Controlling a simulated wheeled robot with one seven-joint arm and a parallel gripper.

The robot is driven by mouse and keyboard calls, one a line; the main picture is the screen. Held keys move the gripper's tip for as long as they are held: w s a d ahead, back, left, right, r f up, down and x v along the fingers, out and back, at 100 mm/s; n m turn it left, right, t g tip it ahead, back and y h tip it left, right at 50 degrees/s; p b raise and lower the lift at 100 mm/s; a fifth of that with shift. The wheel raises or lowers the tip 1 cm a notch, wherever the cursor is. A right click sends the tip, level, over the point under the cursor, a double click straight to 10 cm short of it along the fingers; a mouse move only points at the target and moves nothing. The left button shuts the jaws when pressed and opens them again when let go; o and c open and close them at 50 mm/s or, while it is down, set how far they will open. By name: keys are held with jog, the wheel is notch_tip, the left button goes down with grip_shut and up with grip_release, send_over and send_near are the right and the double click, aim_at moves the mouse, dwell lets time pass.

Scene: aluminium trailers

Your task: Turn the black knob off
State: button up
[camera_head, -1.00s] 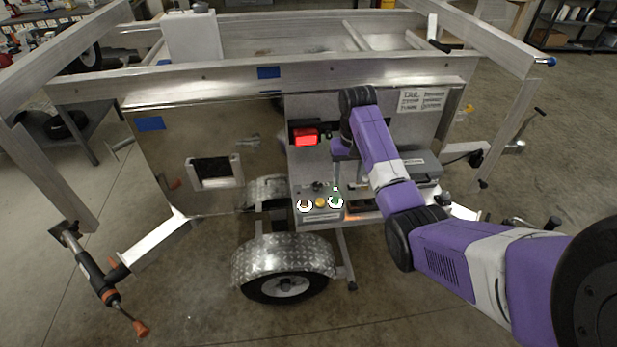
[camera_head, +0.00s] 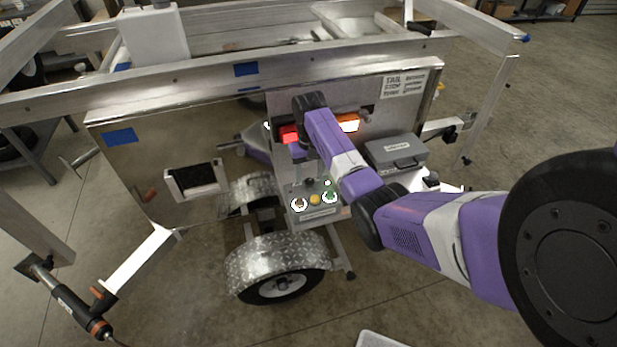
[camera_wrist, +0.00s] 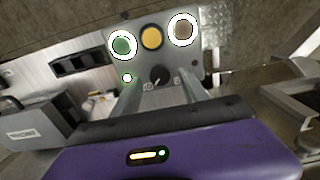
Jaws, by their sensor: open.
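The black knob (camera_wrist: 159,75) sits on a grey control box (camera_wrist: 205,62) below a row of three buttons in the wrist view. A marked scale plate lies under the knob. In the head view the knob (camera_head: 309,182) is small and its setting cannot be read. My gripper (camera_wrist: 160,90) is open, its two fingers on either side of the knob, pointing toward the box. I cannot tell whether the fingers touch the knob. In the head view my gripper (camera_head: 303,160) is above the box and partly hidden by my arm.
A green button (camera_wrist: 122,44), a yellow button (camera_wrist: 151,37) and a brownish white-ringed button (camera_wrist: 183,28) are close beyond the fingers. A small white light (camera_wrist: 127,77) glows beside the knob. A grey case (camera_head: 396,150), lit red lamp (camera_head: 289,134) and metal fender (camera_head: 278,262) are nearby.

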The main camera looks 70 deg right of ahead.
jog(key=shift+f, duration=0.8)
grip_shut()
